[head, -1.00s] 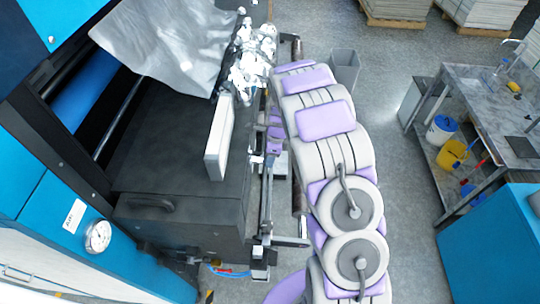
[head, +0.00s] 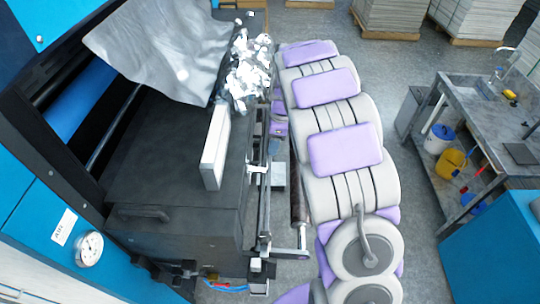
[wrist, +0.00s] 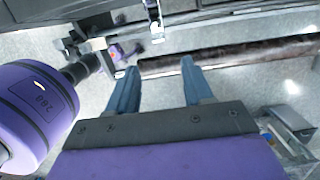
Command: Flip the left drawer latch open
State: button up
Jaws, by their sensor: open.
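I cannot pick out the left drawer latch for sure. In the wrist view a small silver metal piece (wrist: 154,30) hangs from a rail at the top, ahead of my gripper. My gripper (wrist: 157,66) has its two blue-grey fingers apart with nothing between them. In the head view my white and purple arm reaches along the right side of the dark machine body (head: 175,180); my fingers are not clear there. A dark handle (head: 145,214) is on the machine's near face.
A brown roll (head: 298,190) runs along the machine's side; it also crosses the wrist view (wrist: 230,57). A purple rounded part (wrist: 35,112) is close left of my fingers. Crumpled silver film (head: 248,72) and a white panel (head: 215,148) are on the machine.

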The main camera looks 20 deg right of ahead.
jog(key=shift+s+d+r+b, duration=0.1)
jog(key=shift+d+r+b, duration=0.1)
jog(key=shift+r, duration=1.05)
jog(key=shift+d+r+b, duration=0.1)
jog(key=shift+d+r, duration=0.05)
jog(key=shift+r, duration=1.05)
